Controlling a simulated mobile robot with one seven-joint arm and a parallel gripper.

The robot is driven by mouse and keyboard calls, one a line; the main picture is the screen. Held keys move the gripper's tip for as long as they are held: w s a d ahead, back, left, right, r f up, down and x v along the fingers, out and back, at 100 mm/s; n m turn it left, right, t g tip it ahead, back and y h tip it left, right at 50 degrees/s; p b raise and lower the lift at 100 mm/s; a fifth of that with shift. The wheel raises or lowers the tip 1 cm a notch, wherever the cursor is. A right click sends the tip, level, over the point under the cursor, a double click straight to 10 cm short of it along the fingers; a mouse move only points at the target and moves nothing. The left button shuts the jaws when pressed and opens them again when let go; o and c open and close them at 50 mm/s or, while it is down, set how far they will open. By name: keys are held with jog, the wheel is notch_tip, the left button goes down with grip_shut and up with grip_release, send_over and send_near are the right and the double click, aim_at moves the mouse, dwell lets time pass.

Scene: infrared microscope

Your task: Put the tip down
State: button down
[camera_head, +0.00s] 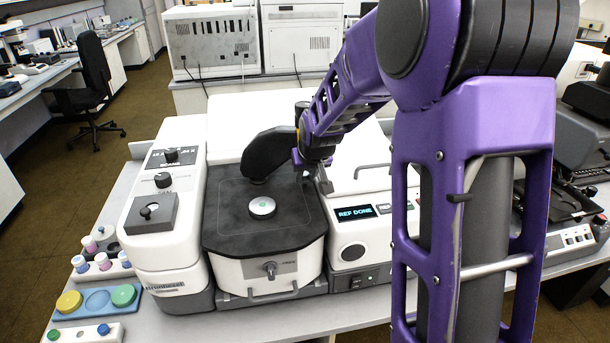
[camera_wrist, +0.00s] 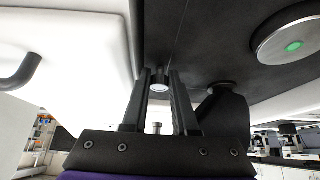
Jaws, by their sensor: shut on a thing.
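My gripper (camera_wrist: 160,84) points at the black stage (camera_head: 226,226). Its two dark fingers are shut on a small dark round piece (camera_wrist: 159,76) with a pale, shiny end. I cannot tell for sure whether this piece is the tip. In the head view my gripper (camera_head: 314,176) is over the stage's right back edge, and the held piece is hard to make out. A black curved arm (camera_head: 266,153) reaches over the stage from behind, its lower end behind a silver disc (camera_head: 262,207). The disc, with a green centre, also shows in the wrist view (camera_wrist: 293,45), apart from my gripper.
A white panel with a lit display (camera_head: 355,212) stands right of the stage. A control block with knobs (camera_head: 150,213) stands left. Colored pots on a blue tray (camera_head: 74,312) sit at the front left. A grey bent handle (camera_wrist: 22,72) shows in the wrist view.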

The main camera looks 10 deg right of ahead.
jog(key=shift+f, duration=0.2)
jog(key=c, duration=1)
grip_release()
jog(key=shift+r, duration=0.15)
jog(key=shift+r, duration=0.25)
jog(key=v, duration=1.1)
jog(key=shift+s+r+p, duration=0.25)
jog(key=shift+s+p, duration=0.05)
jog(key=shift+p, duration=0.1)
